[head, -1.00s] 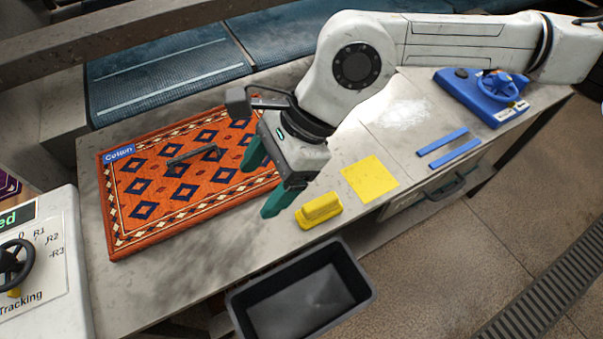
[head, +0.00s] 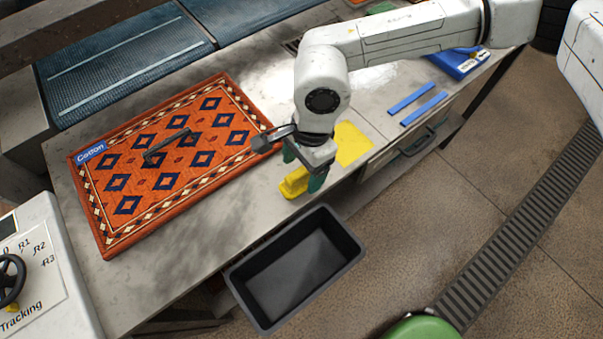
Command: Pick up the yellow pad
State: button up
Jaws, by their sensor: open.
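The yellow pad (head: 292,184), a small block with a raised grip along its top, lies on the grey counter near its front edge. A flat yellow square (head: 352,146) is on the counter to its right, partly behind my gripper. My gripper (head: 303,169) has teal fingers and points down over the yellow pad. It is open, with one finger at the pad's far side and the other at its right end. The gripper hides part of the pad. I cannot tell whether the fingers touch it.
An orange patterned rug (head: 236,92) with a dark handle (head: 166,145) on it covers the left counter. A black open bin (head: 350,246) stands in front of the counter. Two blue strips (head: 411,99) and a blue device (head: 462,62) lie to the right. A control panel (head: 45,275) is at lower left.

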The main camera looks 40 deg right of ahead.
jog(key=shift+a+f, duration=0.15)
jog(key=shift+f, duration=0.6)
jog(key=shift+a+f, duration=0.1)
jog(key=shift+f, duration=0.6)
jog(key=c, duration=1.2)
jog(key=shift+r, duration=0.1)
